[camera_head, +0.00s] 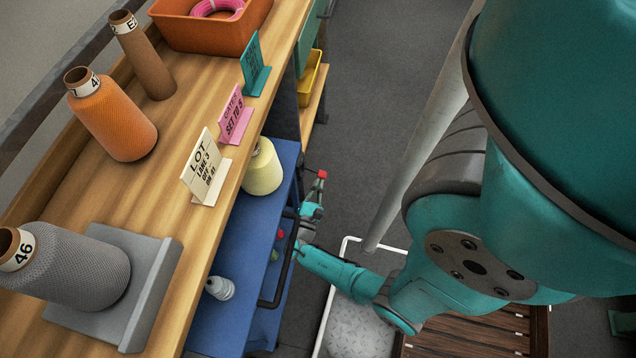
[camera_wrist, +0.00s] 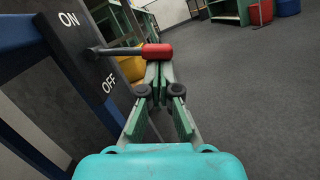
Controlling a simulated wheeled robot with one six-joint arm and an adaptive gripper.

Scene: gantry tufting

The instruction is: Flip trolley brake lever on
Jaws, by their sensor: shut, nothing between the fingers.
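The brake lever is a dark rod with a red grip (camera_wrist: 157,51); it stands out from a dark plate (camera_wrist: 85,70) on the blue trolley. The plate reads ON at the top and OFF lower down, and the rod's root lies between the two words. My gripper (camera_wrist: 159,74) is shut and empty, its fingertips just below the red grip in the wrist view; I cannot tell if they touch. In the head view the red grip (camera_head: 321,174) shows just beyond my gripper (camera_head: 311,208), beside the blue trolley (camera_head: 237,255).
A wooden bench (camera_head: 150,195) with yarn cones and sign cards stands left of the trolley. The trolley carries a yellow cone (camera_head: 263,168) and a black handle rail (camera_head: 276,290). A white-rimmed tray (camera_head: 345,330) and wooden slats (camera_head: 460,340) lie below my arm. Grey floor beyond is open.

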